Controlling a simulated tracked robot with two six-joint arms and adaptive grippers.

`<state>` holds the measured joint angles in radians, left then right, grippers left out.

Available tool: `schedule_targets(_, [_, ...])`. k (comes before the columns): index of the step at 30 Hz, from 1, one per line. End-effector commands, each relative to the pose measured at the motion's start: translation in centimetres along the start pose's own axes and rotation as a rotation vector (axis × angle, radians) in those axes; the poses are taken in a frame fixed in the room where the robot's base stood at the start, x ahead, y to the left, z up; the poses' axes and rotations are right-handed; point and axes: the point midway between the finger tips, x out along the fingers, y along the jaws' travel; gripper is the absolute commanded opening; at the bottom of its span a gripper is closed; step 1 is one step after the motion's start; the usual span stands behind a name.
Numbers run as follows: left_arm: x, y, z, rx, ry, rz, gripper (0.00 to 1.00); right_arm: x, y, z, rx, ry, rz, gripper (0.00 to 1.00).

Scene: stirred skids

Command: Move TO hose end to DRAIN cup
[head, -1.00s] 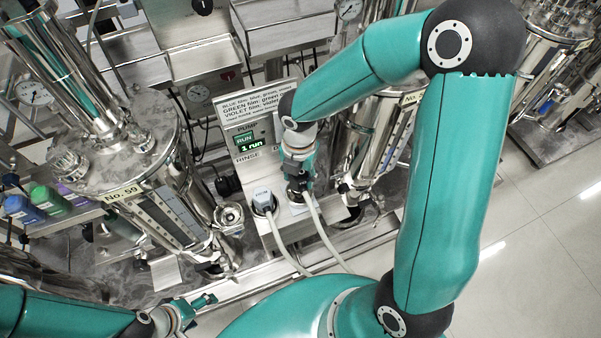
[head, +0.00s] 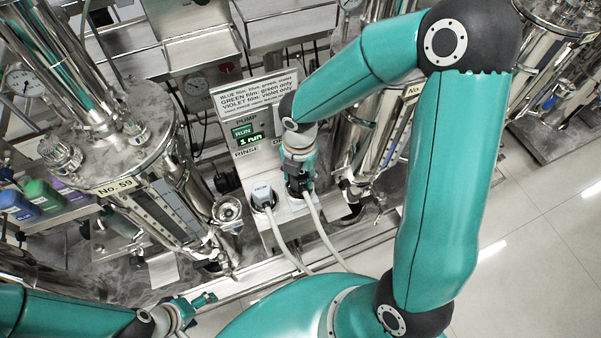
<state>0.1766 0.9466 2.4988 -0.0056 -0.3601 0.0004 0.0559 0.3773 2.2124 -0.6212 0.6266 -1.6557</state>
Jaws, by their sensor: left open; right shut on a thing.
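The pump box (head: 254,172) stands in the centre with a lit green RUN display. Its left cup, by the RINSE label (head: 247,153), holds a pale hose end (head: 262,194) with a small, hard-to-read label. The label by the right cup is mostly hidden behind my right arm; only a "D" shows. My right gripper (head: 299,184) is at this right cup, shut on a hose end, taken as the TO hose end, that is mostly hidden by the fingers. Its white hose (head: 322,226) runs down from there. I cannot tell how deep the end sits. My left gripper (head: 207,299) is open and empty, low in front.
The steel tank No. 59 (head: 112,160) stands to the left, with a small round fitting (head: 227,209) near the pump box. Another tank (head: 374,140) stands close behind my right arm. Coloured bottles (head: 42,194) sit at far left. The floor at right is clear.

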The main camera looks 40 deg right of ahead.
Motion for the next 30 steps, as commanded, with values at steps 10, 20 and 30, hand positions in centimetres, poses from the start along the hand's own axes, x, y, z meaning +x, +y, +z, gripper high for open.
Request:
schedule_targets(10, [0.2, -0.1, 0.0, 0.000, 0.000, 0.000, 0.75, 0.3, 0.0, 0.0, 0.001, 0.000, 0.000, 0.00])
schedule_targets(20, [0.6, -0.2, 0.0, 0.000, 0.000, 0.000, 0.75, 0.8, 0.0, 0.0, 0.001, 0.000, 0.000, 0.64])
schedule_targets(30, [0.6, -0.2, 0.0, 0.000, 0.000, 0.000, 0.75, 0.9, -0.1, 0.0, 0.002, 0.000, -0.001, 0.75])
